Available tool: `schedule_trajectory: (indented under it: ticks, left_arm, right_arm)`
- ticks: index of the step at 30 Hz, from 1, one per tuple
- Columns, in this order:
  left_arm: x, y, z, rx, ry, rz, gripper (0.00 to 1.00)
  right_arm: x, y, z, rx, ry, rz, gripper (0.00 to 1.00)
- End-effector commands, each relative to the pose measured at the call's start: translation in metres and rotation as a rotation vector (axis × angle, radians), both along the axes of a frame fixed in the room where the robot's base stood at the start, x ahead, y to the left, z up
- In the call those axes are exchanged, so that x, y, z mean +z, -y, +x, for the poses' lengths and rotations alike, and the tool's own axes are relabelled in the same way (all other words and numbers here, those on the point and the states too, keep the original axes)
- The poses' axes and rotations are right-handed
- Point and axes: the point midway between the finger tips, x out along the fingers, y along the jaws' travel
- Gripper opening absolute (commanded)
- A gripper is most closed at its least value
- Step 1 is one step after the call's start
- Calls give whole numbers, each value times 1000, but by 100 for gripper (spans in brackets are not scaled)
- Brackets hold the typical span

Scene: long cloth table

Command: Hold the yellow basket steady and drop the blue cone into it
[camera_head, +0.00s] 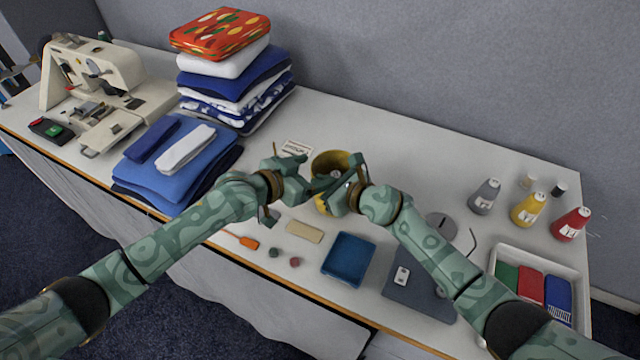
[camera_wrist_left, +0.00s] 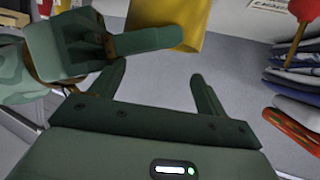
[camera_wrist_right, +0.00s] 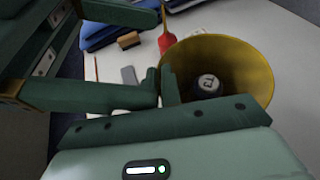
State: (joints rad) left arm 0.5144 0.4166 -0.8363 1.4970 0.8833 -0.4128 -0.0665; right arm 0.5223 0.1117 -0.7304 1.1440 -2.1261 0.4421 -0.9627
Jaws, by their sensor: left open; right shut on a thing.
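The yellow basket (camera_head: 331,160) stands near the middle of the table, partly hidden by my grippers. It also shows in the right wrist view (camera_wrist_right: 243,68) and at the top of the left wrist view (camera_wrist_left: 165,18). A dark cone with a white label (camera_wrist_right: 207,86), seemingly the blue cone, lies inside the basket with its labelled end up. My right gripper (camera_head: 342,192) is shut on the basket's rim, one finger inside and one outside. My left gripper (camera_head: 312,172) is open and empty beside the basket, close to the right gripper.
Grey, yellow and red cones (camera_head: 528,209) stand at the right. A white tray (camera_head: 497,262) is at the right front, and a blue tray (camera_head: 348,258) lies before the basket. Folded cloth (camera_head: 235,85) and a sewing machine (camera_head: 105,85) fill the left.

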Motion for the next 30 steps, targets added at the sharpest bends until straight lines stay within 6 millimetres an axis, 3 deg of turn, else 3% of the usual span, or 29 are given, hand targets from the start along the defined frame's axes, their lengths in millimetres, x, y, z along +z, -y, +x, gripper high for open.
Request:
schedule_trajectory:
  ticks: [9,12,23,30]
  left_arm:
    - [7,1,-1,0,4,-14,78]
    - [7,1,-1,0,4,-16,78]
    - [8,1,0,1,6,-17,78]
    - [8,0,0,2,6,-17,78]
  right_arm:
    - [0,-2,-2,5,-2,1,0]
    - [-1,-3,-2,5,-3,1,30]
    - [0,1,-5,6,-4,-1,31]
    - [13,29,-28,5,-3,-3,31]
